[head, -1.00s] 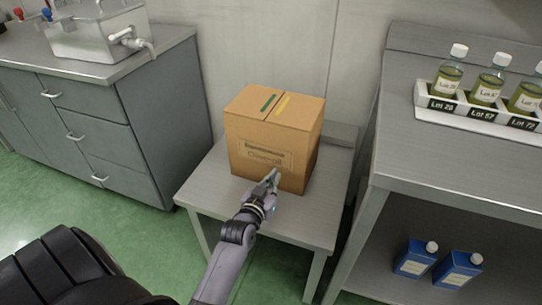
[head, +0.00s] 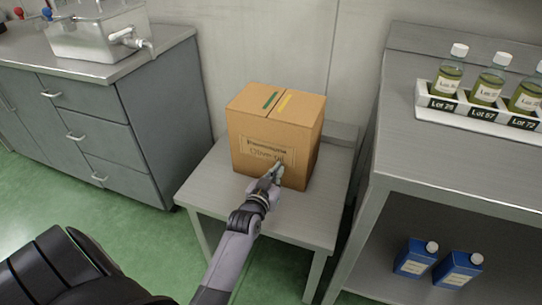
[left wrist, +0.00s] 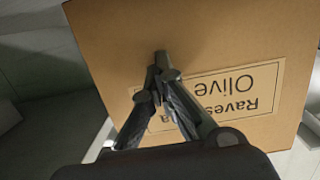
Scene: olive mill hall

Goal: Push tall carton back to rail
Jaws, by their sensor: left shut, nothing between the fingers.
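The tall brown carton (head: 272,138) stands upright on a small grey table (head: 205,190), with a green and a yellow strip on its top and a printed label on its front. A low raised rail (head: 343,134) shows along the table's back edge, partly hidden behind the carton. My left gripper (head: 278,170) is shut and empty, with its tips at the lower front face of the carton. In the left wrist view the shut fingertips (left wrist: 160,58) lie against or very near the carton's face (left wrist: 225,35), beside the label. My right gripper is not in view.
A grey drawer cabinet (head: 160,110) with a steel tank (head: 100,35) stands at left. At right a grey shelf unit (head: 440,165) holds a white rack of bottles (head: 475,111) and blue containers (head: 415,259) below. The table's front is bare.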

